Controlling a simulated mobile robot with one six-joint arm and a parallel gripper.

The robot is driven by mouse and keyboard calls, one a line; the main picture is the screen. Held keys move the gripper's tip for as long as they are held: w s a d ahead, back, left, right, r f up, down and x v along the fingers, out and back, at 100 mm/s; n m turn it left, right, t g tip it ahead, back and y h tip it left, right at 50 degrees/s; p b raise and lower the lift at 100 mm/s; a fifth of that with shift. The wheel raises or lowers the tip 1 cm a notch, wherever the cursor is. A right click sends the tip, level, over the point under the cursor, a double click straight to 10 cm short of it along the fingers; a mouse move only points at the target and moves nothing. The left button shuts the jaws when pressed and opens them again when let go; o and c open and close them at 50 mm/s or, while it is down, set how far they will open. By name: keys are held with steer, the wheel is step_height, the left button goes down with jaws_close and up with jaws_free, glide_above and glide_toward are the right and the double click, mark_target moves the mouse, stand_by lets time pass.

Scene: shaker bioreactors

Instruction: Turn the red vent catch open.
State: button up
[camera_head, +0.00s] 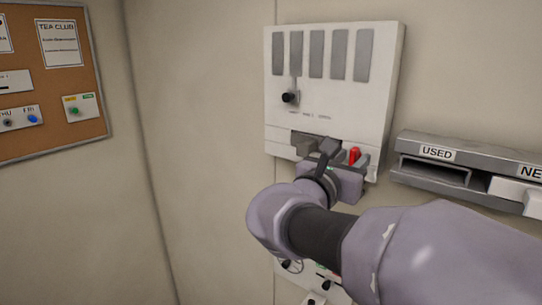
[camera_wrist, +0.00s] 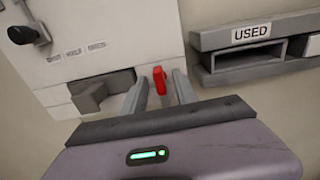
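The red vent catch (camera_head: 354,155) is a small red lever low on the right of the white wall unit (camera_head: 335,110). In the wrist view the catch (camera_wrist: 160,80) stands roughly upright, with its top slightly wider. My gripper (camera_wrist: 160,95) is open, one grey finger on each side of the catch. The left finger is close to it; whether either finger touches it I cannot tell. In the head view my gripper (camera_head: 345,160) is in front of the unit's lower edge, and my arm hides part of the area below.
A grey block (camera_wrist: 105,92) sits in a recess left of the catch. A black-knobbed lever (camera_head: 290,97) is higher on the unit. A grey rack labelled USED (camera_head: 436,153) juts out at right. A corkboard (camera_head: 55,80) hangs far left.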

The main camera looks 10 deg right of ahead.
steer(key=v, duration=1.7)
steer(key=shift+a, duration=0.2)
steer(key=shift+s, duration=0.1)
steer(key=s+d+f+m+g+y+b, duration=0.25)
steer(key=s+f+m+b, duration=0.2)
steer(key=f, duration=0.65)
steer(key=s+d+f+m+g+y+b, duration=0.25)
steer(key=f+m+g+b, duration=0.2)
steer(key=f, duration=0.55)
steer(key=s+d+f+m+g+y+b, duration=0.15)
steer(key=s+d+f+m+b, duration=0.3)
steer(key=f, duration=0.65)
steer(key=s+a+f+m+t+y+b, duration=0.1)
steer(key=a+f+m+y+b, duration=0.7)
steer(key=m, duration=1)
steer(key=a+f+b, duration=0.2)
steer(key=a+f, duration=0.1)
steer(key=f, duration=0.1)
steer(key=shift+s+a+f+b, duration=0.2)
steer(key=shift+s+f+b, duration=0.1)
steer(key=shift+s, duration=0.05)
